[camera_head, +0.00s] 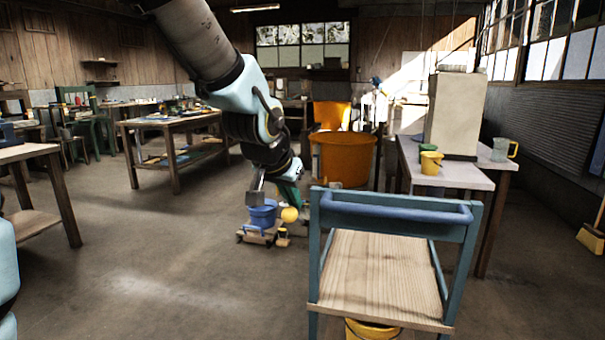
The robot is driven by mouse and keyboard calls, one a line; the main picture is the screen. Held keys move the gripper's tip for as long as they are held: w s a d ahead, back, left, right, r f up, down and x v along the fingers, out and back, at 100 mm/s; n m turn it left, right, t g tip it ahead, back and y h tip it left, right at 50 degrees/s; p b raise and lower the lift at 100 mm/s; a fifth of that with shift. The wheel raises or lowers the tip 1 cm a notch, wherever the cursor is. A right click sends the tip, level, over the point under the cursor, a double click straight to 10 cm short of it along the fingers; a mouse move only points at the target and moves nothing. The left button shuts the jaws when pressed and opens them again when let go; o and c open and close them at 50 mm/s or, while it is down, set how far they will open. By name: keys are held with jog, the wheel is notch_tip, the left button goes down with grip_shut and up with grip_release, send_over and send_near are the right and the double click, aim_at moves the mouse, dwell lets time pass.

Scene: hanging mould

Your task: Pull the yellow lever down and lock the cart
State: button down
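A cart with a blue frame and handle bar (395,210) and a pale wooden top (375,275) stands in front of me, right of centre. My gripper (273,196) hangs to the left of the cart, pointing down, with its two fingers apart and nothing seen between them. A round yellow piece (289,214) shows just below the right finger. It may be a knob, but I cannot tell whether it belongs to the yellow lever. No lever shaft shows clearly. I cannot tell whether the gripper touches the yellow piece. The cart's wheels are out of view.
A blue bucket (263,215) on a low wheeled base stands beyond my gripper. A large orange tub (343,160) is behind it. A white-topped table (455,177) with a yellow cup (431,162) stands at right. Floor at left front is clear.

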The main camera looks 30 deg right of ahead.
jog(key=s+p+v, duration=0.1)
jog(key=p+v, duration=0.1)
jog(key=v, duration=0.7)
jog(key=shift+p, duration=0.3)
jog(key=w+a+f+n+y+p, duration=0.1)
jog(key=w+a+n+y+p, duration=0.15)
jog(key=a, duration=0.45)
jog(key=w+a+f+n+y+p, duration=0.1)
jog(key=w+a+n+p, duration=0.2)
jog(key=a, duration=0.5)
jog(key=s+a+f+n+g+y+p, duration=0.1)
jog(key=a+n+p, duration=0.1)
jog(key=a, duration=0.5)
jog(key=s+a+f+n+g+y+p, duration=0.1)
jog(key=s+a+f+n+g, duration=0.1)
jog(key=a, duration=0.5)
jog(key=shift+f+p, duration=0.2)
jog(key=shift+p, duration=0.15)
